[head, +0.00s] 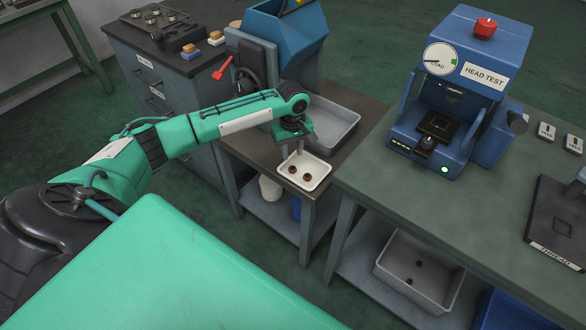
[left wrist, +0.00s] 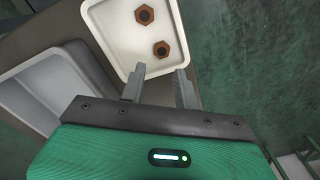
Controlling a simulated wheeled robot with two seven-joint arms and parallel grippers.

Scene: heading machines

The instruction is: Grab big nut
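Two brown hex nuts lie apart in a small white tray (head: 318,171) on the low table. In the head view one nut (head: 292,170) is on the left and the other nut (head: 307,177) on the right. The left wrist view shows a farther nut (left wrist: 145,14) and a nearer nut (left wrist: 161,48) in the tray (left wrist: 108,30). They look close in size, and I cannot tell surely which is bigger. My left gripper (head: 291,150) is above the tray's back edge, pointing down. Its fingers (left wrist: 159,82) are apart and empty, just short of the nearer nut. My right gripper is out of view.
A larger grey tray (head: 346,119) stands behind the white one, near the blue machine (head: 290,38). The blue head test press (head: 455,90) stands on the bench at right. A grey bin (head: 440,291) with small brown parts sits on the shelf below.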

